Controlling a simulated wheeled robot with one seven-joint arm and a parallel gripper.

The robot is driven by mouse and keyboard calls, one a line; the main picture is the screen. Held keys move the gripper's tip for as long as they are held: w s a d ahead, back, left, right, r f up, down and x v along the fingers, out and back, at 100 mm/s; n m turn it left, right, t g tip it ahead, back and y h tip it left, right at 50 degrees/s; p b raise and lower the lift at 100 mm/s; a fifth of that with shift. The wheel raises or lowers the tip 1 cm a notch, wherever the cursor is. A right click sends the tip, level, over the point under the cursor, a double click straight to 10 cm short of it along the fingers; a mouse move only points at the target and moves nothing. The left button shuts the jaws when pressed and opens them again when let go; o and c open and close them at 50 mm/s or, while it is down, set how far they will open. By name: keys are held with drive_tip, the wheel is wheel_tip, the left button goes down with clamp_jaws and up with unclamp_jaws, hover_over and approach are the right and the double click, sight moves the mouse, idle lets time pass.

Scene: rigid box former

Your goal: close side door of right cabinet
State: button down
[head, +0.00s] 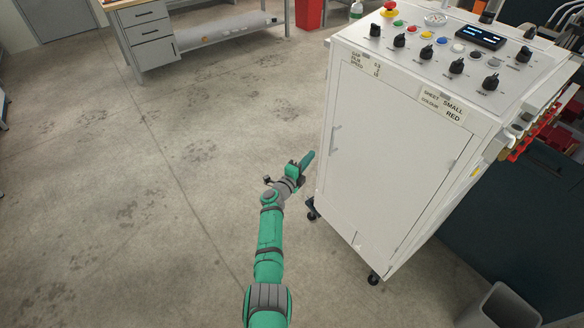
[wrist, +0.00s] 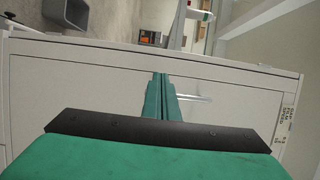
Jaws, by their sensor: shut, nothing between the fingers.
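The white cabinet (head: 478,120) stands at the right in the head view, with a control panel on top. Its pale door (head: 385,165) has a slim bar handle (head: 333,140) near its left edge. The door looks about flush with its frame; I cannot tell whether it is fully shut. In the wrist view the door (wrist: 80,90) spans the picture, and its handle (wrist: 196,98) shows just right of the fingers. My gripper (head: 308,160) is shut and empty, at the door's left edge, below the handle. Its fingertips show in the wrist view (wrist: 160,78); I cannot tell whether they touch the door.
The cabinet stands on casters (head: 373,278). A grey bin (head: 500,305) stands at the lower right. A workbench with drawers (head: 150,35) and a red bin (head: 309,13) are at the back. The concrete floor at the left is clear.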

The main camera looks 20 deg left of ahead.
drive_tip(key=s+a, duration=0.5)
drive_tip(key=s, duration=0.2)
drive_tip(key=s+d+f+n+t, duration=0.15)
drive_tip(key=s+d, duration=0.25)
drive_tip(key=d, duration=0.4)
drive_tip(key=s+d+f+n, duration=0.2)
drive_tip(key=s+d+n, duration=0.15)
drive_tip(key=d, duration=0.35)
drive_tip(key=s+d+f+n+y, duration=0.1)
drive_tip(key=s+d+n, duration=0.3)
drive_tip(key=s, duration=0.5)
drive_tip(key=s+d+f+n+y, duration=0.1)
drive_tip(key=s+d+n+y, duration=0.1)
drive_tip(key=s+d, duration=0.55)
drive_tip(key=s+d+r+n+g+y, duration=0.1)
drive_tip(key=s+r+n, duration=0.15)
drive_tip(key=s, duration=0.85)
drive_tip(key=s+d+r+n, duration=0.1)
drive_tip(key=s+n, duration=0.3)
drive_tip(key=s, duration=0.6)
drive_tip(key=s+a+r+n+g, duration=0.1)
drive_tip(key=s+r+n+g, duration=0.1)
drive_tip(key=s+r, duration=0.8)
drive_tip(key=s+n, duration=0.1)
drive_tip(key=s, duration=0.3)
drive_tip(key=shift+a+g, duration=0.15)
drive_tip(key=shift+g, duration=0.2)
